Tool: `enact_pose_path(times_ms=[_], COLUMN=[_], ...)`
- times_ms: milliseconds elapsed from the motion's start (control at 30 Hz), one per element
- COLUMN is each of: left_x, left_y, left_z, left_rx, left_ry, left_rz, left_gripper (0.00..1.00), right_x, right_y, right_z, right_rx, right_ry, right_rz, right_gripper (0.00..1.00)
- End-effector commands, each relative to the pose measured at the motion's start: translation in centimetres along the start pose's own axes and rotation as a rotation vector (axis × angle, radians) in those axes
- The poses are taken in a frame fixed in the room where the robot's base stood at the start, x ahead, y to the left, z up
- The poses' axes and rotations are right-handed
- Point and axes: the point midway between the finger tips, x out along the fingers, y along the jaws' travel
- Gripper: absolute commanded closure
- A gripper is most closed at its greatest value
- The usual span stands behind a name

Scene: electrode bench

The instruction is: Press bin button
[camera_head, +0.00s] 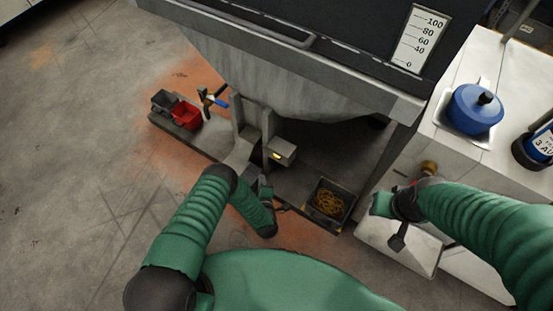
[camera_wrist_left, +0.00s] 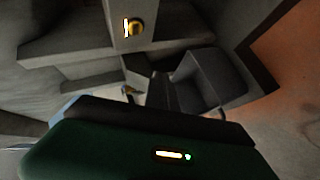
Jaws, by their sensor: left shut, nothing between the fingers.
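A small yellow button (camera_head: 276,155) glows on the face of a grey box (camera_head: 283,148) on a post under the large grey hopper. My left gripper (camera_head: 264,188) is shut and empty, just below the box in the head view and apart from the button. Its fingertips are hard to make out in the wrist view. My right gripper (camera_head: 397,240) is at the right, beside the white cabinet, far from the button; its fingers are too unclear to judge.
The grey hopper (camera_head: 300,75) overhangs the post. A black tray of yellowish coils (camera_head: 329,201) stands right of my left gripper. A red bin (camera_head: 186,115) and a dark bin (camera_head: 163,101) stand at the left. A blue pot (camera_head: 474,110) sits on the white cabinet.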

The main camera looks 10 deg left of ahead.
Motion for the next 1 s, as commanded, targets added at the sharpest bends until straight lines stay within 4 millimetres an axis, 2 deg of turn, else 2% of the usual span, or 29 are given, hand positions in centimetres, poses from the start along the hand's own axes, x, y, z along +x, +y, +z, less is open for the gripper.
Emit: enact_pose_path(times_ms=[300, 500, 1000], left_x=[3.5, 5.0, 5.3], left_y=[2.1, 3.3, 3.9], left_z=[2.5, 3.7, 4.0], left_rx=[0.000, 0.000, 0.001], left_ry=[0.000, -0.001, -0.001], left_rz=[0.003, 0.002, 0.000], left_gripper=[1.00, 1.00, 1.00], right_x=[2.9, 4.0, 4.1], right_y=[0.0, 0.0, 0.0], right_z=[0.7, 0.9, 1.0], right_rx=[0.000, 0.000, 0.000], right_ry=[0.000, 0.000, 0.000], right_rz=[0.000, 0.000, 0.000], right_gripper=[0.67, 0.67, 0.67])
